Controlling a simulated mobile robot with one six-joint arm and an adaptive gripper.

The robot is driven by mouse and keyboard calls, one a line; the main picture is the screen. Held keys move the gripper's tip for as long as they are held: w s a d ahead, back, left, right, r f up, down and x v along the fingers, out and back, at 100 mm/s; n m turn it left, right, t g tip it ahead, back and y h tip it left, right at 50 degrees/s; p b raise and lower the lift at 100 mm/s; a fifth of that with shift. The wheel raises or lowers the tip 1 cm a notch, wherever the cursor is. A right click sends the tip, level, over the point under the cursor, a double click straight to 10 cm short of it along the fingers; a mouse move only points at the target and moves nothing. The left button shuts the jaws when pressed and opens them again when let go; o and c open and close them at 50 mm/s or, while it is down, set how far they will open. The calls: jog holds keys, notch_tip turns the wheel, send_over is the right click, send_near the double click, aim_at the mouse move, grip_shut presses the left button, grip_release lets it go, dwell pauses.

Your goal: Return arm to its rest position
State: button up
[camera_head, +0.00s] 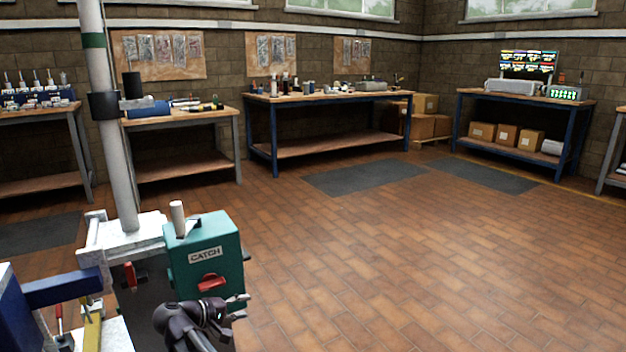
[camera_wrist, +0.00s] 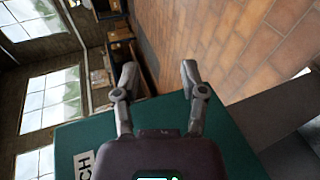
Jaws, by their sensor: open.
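My gripper (camera_head: 240,306) is at the lower left of the head view, in front of the lower part of a teal box (camera_head: 222,245) labelled "CATCH". In the wrist view my gripper (camera_wrist: 158,75) has its two fingers spread apart, with nothing between them. The teal box also shows in the wrist view (camera_wrist: 235,150), below and behind the fingers. I cannot tell whether the gripper touches the box. My dark wrist hides the box's lower left part.
A red handle (camera_head: 211,282) is on the box front. A pale mast (camera_head: 117,170) with a dark collar rises behind the box. A blue frame part (camera_head: 62,289) is at the lower left. Workbenches (camera_head: 330,98) line the walls. The brick floor (camera_head: 400,260) to the right is clear.

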jog(key=s+d+m+g+y+p, duration=0.3)
jog(key=s+d+p, duration=0.1)
jog(key=d, duration=0.8)
jog(key=s+d+r+m+g+y+p, duration=0.1)
jog(key=s+d+m+g+y+p, duration=0.25)
jog(key=d, duration=0.75)
jog(key=s+d+m+g+y+p, duration=0.25)
jog(key=s+d+y+p, duration=0.2)
jog(key=d, duration=0.75)
notch_tip(320, 180, up, 38)
jog(key=p, duration=3.8)
jog(key=shift+s+d+r+h+p, duration=0.15)
jog(key=shift+s+d+h+p, duration=0.05)
jog(key=shift+d+h+p, duration=0.15)
